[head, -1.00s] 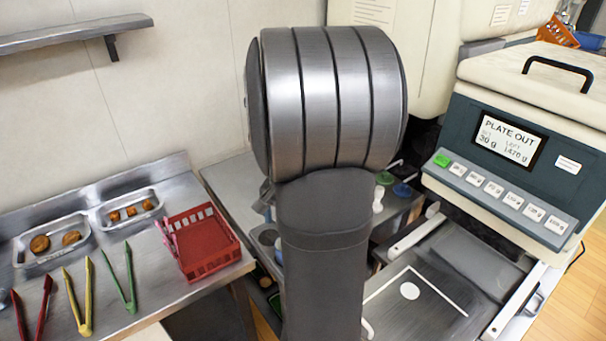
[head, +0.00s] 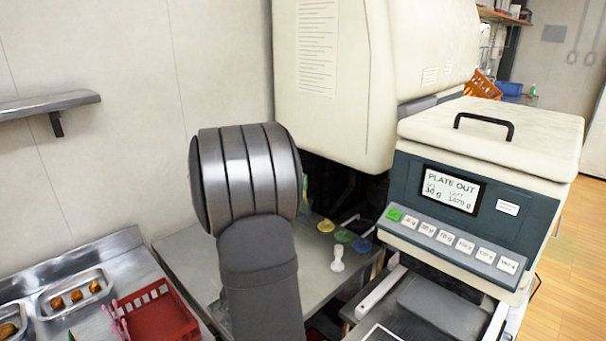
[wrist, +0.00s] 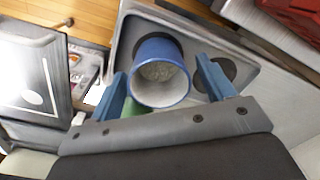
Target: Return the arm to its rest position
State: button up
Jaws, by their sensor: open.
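My gripper (wrist: 160,68) shows in the wrist view with its two blue fingers spread apart. A blue cup (wrist: 150,50) with a pale inside and greyish contents shows between and beyond the fingers. I cannot tell how far the cup is from the fingers. Something green (wrist: 133,109) shows partly behind the left finger. In the head view, my arm fills the lower middle, and my gripper is hidden.
A grey holder (wrist: 123,50) with dark round recesses surrounds the cup. In the head view, a machine labelled PLATE OUT (head: 375,185) stands right. A red basket (head: 183,318) and metal tray (head: 45,308) are lower left. A wall shelf (head: 45,105) is upper left.

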dwell(0.4)
jog(key=shift+f, duration=0.55)
jog(key=shift+w+r, duration=0.1)
jog(key=shift+r, duration=0.1)
notch_tip(320, 180, up, 11)
notch_tip(320, 180, down, 12)
jog(key=shift+r, duration=0.1)
jog(key=r, duration=0.2)
jog(key=d+r, duration=0.1)
jog(key=r, duration=0.1)
jog(key=shift+s+r, duration=0.2)
jog(key=shift+r, duration=0.2)
jog(key=s+d+r, duration=0.3)
jog(key=d+r, duration=0.4)
jog(key=d, duration=0.4)
jog(key=s+d+f+m, duration=0.2)
jog(key=d+m, duration=0.4)
jog(key=d, duration=0.4)
jog(key=s+d+f+m, duration=0.3)
jog(key=d+m, duration=0.3)
jog(key=d, duration=0.3)
jog(key=s+d+f+m, duration=0.3)
jog(key=d+m, duration=0.4)
jog(key=d, duration=0.3)
jog(key=shift+d+f+h, duration=0.15)
jog(key=shift+d+h, duration=0.15)
